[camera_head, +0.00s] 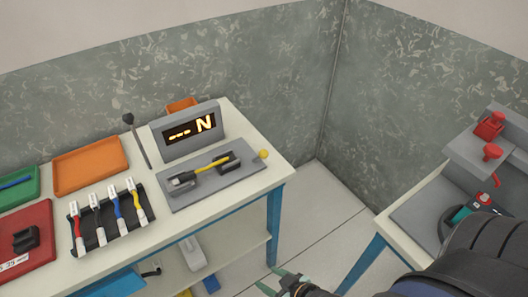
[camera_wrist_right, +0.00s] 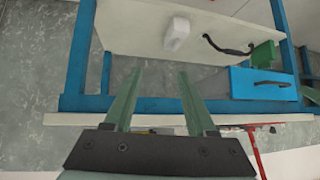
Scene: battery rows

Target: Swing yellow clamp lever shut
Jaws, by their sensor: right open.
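A grey tester plate (camera_head: 215,180) lies on the white table in front of a display box (camera_head: 190,130) that reads "--- N". A yellow lead (camera_head: 212,168) with a white and dark end lies across two dark clamp blocks on the plate. A yellow knob (camera_head: 262,154) sits at the plate's right end; it looks like the clamp lever's end, but its angle is hard to tell. My right gripper (camera_head: 272,281) is low at the bottom of the head view, in front of the table's right end, apart from the clamp. Its green fingers are open and empty in the right wrist view (camera_wrist_right: 159,72).
A rack (camera_head: 108,222) with several coloured leads, an orange tray (camera_head: 90,165) and a red tray (camera_head: 25,245) share the table. A dark lever stick (camera_head: 137,140) rises beside the display. A second table (camera_head: 425,215) with red knobs stands right. Floor between is clear.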

